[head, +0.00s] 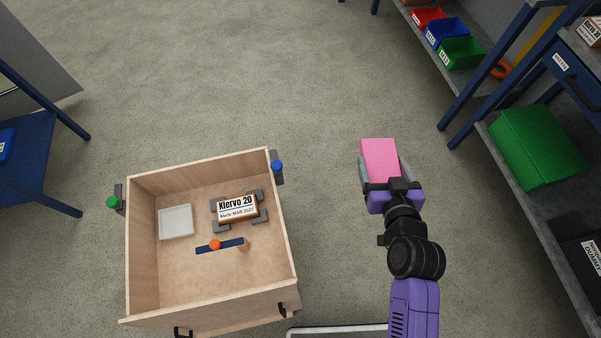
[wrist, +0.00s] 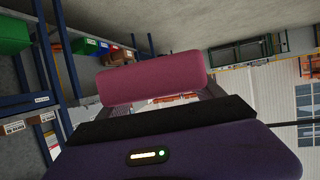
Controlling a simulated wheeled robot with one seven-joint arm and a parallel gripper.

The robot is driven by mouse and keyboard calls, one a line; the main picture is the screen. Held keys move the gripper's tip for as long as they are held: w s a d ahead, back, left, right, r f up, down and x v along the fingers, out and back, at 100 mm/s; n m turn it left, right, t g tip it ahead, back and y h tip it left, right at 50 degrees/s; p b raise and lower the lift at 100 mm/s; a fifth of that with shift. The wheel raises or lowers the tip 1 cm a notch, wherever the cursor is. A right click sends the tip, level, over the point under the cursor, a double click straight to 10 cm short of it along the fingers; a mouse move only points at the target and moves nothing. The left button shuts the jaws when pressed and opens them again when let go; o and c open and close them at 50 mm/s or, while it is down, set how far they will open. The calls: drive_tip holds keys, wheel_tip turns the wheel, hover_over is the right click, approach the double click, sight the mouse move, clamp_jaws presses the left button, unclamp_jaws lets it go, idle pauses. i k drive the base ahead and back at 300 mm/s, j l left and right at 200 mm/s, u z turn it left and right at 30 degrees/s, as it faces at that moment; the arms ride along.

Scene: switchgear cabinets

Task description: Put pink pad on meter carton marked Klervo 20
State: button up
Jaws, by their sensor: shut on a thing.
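The pink pad (head: 379,157) is held by my gripper (head: 382,172), which is shut on it, in the head view. The pad also fills the middle of the wrist view (wrist: 153,80), between the fingers. The meter carton marked Klervo 20 (head: 237,208) lies in an open wooden crate, to the left of my gripper and apart from it. Its label faces up, and grey corner pieces sit around it. Nothing lies on its top.
The wooden crate (head: 141,240) also holds a white tray (head: 176,222) and a dark blue strip (head: 228,245) with an orange knob. Its walls stand up around them. Shelves with a green box (head: 535,145) and coloured bins (head: 447,33) are at right. Floor between is clear.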

sight(238, 207)
drive_tip(key=j+u, duration=0.2)
drive_tip(key=j, duration=0.85)
drive_tip(key=j+u, duration=0.2)
drive_tip(key=j, duration=0.8)
